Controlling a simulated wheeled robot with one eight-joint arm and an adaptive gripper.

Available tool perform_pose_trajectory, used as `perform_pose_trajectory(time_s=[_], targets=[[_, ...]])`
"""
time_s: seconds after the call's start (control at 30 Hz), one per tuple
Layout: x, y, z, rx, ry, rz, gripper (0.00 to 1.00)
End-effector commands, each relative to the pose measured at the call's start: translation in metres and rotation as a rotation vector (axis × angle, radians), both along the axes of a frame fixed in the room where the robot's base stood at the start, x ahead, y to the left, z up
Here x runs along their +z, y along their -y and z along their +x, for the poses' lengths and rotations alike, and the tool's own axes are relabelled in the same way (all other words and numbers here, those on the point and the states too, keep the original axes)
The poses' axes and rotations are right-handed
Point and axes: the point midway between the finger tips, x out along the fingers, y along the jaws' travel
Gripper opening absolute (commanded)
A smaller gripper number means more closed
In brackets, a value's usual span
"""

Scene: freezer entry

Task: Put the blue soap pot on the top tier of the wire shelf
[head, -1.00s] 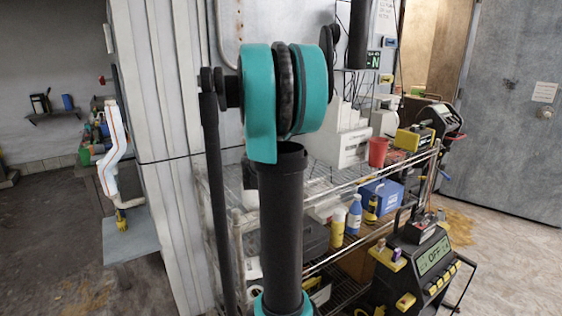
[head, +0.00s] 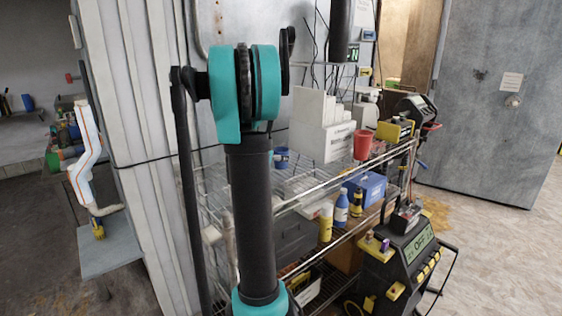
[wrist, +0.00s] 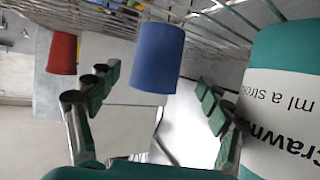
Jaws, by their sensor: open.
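The blue soap pot (wrist: 158,57) stands on wire bars, in an upside-down wrist view. In the head view a small blue pot (head: 281,157) sits on the top tier of the wire shelf (head: 318,190), partly behind my arm. My gripper (wrist: 152,88) is open, with one finger on each side of the pot in the picture and visible gaps on both sides. I cannot tell how deep the pot lies between the fingers. The gripper is hidden in the head view.
A red cup (head: 367,145), white boxes (head: 320,138) and a yellow device (head: 395,131) stand on the same tier. Bottles (head: 341,208) and a blue box (head: 365,187) are below. A black machine (head: 405,255) stands at front right. Open floor lies at right.

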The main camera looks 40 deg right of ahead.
Motion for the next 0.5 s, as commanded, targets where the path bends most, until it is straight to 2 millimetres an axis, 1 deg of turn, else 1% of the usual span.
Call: perform_pose_trajectory(time_s=[0.13, 0.3, 0.4, 0.5], targets=[[-0.005, 0.012, 0.004, -0.001, 0.000, 0.000, 0.79], [-0.015, 0.034, 0.013, -0.001, 0.000, 0.000, 0.79], [-0.018, 0.042, 0.017, 0.000, 0.000, -0.001, 0.79], [-0.020, 0.045, 0.019, 0.000, 0.000, -0.001, 0.79]])
